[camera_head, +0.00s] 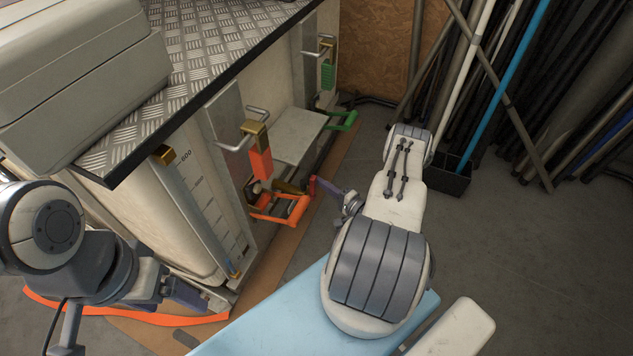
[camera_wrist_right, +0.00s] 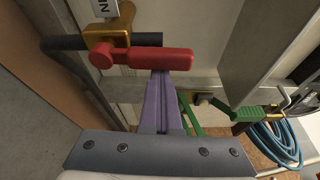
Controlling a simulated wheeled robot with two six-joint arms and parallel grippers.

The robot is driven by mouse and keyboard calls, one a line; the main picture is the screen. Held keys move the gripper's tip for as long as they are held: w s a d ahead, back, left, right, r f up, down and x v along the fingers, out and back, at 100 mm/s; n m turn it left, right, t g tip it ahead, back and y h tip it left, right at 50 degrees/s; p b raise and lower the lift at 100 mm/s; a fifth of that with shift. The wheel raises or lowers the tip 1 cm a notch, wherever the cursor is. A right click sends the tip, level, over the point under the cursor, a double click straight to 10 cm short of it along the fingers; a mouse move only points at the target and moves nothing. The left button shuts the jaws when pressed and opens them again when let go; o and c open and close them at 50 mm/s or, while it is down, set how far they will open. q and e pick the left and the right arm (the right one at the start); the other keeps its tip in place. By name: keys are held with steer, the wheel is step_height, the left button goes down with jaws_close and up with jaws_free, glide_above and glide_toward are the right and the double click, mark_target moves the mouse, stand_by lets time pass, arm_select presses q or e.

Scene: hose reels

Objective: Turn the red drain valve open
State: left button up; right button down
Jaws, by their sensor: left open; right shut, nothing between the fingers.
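The drain valve has a red lever (camera_wrist_right: 150,58) on a brass body (camera_wrist_right: 108,35), on a dark pipe low on the tank front, in the right wrist view. The lever lies roughly sideways across that view. My right gripper (camera_wrist_right: 161,85) is shut and empty, its purple fingertips at the lever's lower edge; I cannot tell if they touch. In the head view the brass valve body (camera_head: 288,188) sits just left of my right gripper (camera_head: 325,188); the lever is mostly hard to make out there. My left gripper (camera_head: 190,294) is open, low by the tank at left.
An orange bracket (camera_head: 283,213) stands out under the valve. A green bracket (camera_head: 344,122) is farther back. A ridged metal top (camera_head: 215,45) overhangs the tank. Pipes and poles (camera_head: 495,80) lean at the back right. The grey floor (camera_head: 550,260) at right is clear.

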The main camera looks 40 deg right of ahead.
steer(key=shift+a, duration=0.1)
stand_by(0.4)
steer(key=w+d+b, duration=0.2)
steer(key=d, duration=0.2)
steer(key=s+d+p, duration=0.1)
steer(key=s+p, duration=0.2)
steer(key=s, duration=0.7)
steer(key=shift+s, duration=0.1)
